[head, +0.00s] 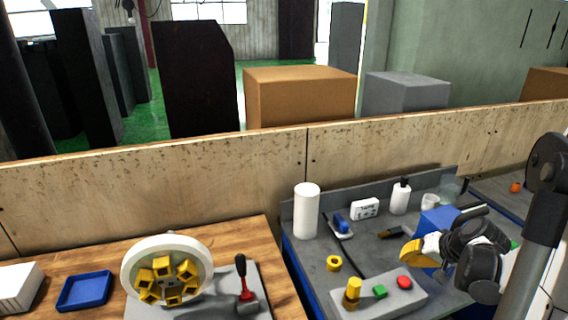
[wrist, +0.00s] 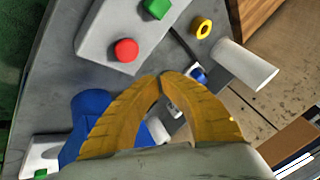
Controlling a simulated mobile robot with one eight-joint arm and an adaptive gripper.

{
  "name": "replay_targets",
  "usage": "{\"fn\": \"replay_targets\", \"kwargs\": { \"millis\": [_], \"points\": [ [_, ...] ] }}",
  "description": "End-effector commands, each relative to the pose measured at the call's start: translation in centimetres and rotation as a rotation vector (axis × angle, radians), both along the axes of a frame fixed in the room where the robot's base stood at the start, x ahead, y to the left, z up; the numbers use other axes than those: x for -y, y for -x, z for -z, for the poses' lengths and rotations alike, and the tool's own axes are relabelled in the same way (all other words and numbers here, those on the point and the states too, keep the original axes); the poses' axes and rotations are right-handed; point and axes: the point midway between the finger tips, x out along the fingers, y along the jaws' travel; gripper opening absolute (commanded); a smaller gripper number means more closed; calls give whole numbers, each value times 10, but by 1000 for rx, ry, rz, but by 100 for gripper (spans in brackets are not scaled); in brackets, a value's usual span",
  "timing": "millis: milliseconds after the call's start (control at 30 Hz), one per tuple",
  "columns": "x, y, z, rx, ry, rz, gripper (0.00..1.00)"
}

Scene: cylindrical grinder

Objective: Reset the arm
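My arm shows at the right of the head view, with dark grey joints. My gripper (head: 410,253) points left above the grey bench, behind the control box with the buttons. In the wrist view its two yellow fingers curve in, and the tips (wrist: 161,77) meet. The gap behind the tips shows only bench things farther off, so the gripper looks shut and empty. The fingers hide part of the bench below.
The control box (head: 402,303) carries a yellow knob, a green button and a red button (wrist: 126,50). A yellow ring (head: 334,263), white cylinder (head: 306,210) and blue box (head: 438,220) stand nearby. A wheel with yellow blocks (head: 167,270) and blue tray (head: 84,291) are left.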

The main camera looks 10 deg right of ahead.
Motion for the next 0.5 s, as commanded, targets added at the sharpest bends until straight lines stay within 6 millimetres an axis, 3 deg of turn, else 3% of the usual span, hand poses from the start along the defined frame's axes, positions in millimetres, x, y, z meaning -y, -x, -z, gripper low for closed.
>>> {"fn": "replay_targets", "kwargs": {
  "millis": [167,333,500],
  "points": [
    [-30,-3,-15,-17,29,-35,0],
    [-104,3,-48,-52,113,-122,0],
    [-178,30,-73,-64,218,-219,0]
  ]
}}
